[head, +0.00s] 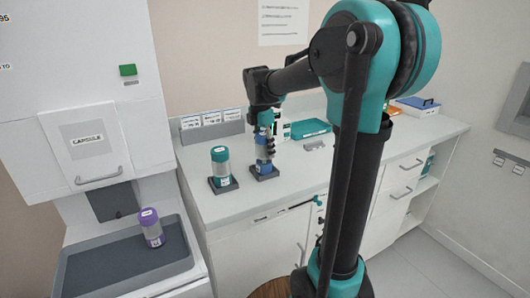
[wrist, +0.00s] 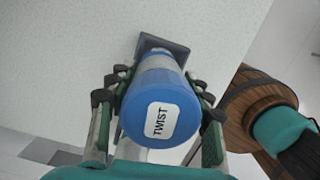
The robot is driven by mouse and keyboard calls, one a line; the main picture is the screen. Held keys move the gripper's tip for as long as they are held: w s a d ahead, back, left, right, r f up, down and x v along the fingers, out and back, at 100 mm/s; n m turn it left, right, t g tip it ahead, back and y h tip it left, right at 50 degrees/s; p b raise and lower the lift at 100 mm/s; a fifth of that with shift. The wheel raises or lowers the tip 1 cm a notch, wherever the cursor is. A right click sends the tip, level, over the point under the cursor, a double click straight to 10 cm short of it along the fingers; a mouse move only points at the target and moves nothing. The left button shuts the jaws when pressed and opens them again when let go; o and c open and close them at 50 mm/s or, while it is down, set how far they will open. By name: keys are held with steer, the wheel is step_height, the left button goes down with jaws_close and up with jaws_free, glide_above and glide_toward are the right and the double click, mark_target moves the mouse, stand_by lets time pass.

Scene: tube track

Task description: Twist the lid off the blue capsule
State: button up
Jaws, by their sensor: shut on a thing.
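The blue capsule (head: 264,164) stands upright in a dark square holder on the counter, with a clear body and a blue lid. In the wrist view its blue lid (wrist: 161,115) faces the camera and carries a white label reading TWIST. My gripper (head: 264,137) comes down from above onto the capsule. In the wrist view my gripper's fingers (wrist: 158,99) are shut on the capsule from both sides, around the upper part near the lid. The lid sits on the body. The capsule's base plate (wrist: 160,44) shows behind it.
A teal-lidded capsule (head: 220,166) stands in its own holder just left. A purple-lidded capsule (head: 151,227) rests in the grey tray (head: 95,270) of the white CAPSULE machine (head: 85,145). A teal tray (head: 310,128) lies behind right. The counter's right part (head: 400,150) is mostly clear.

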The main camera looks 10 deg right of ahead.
steer(key=shift+r, duration=3.7)
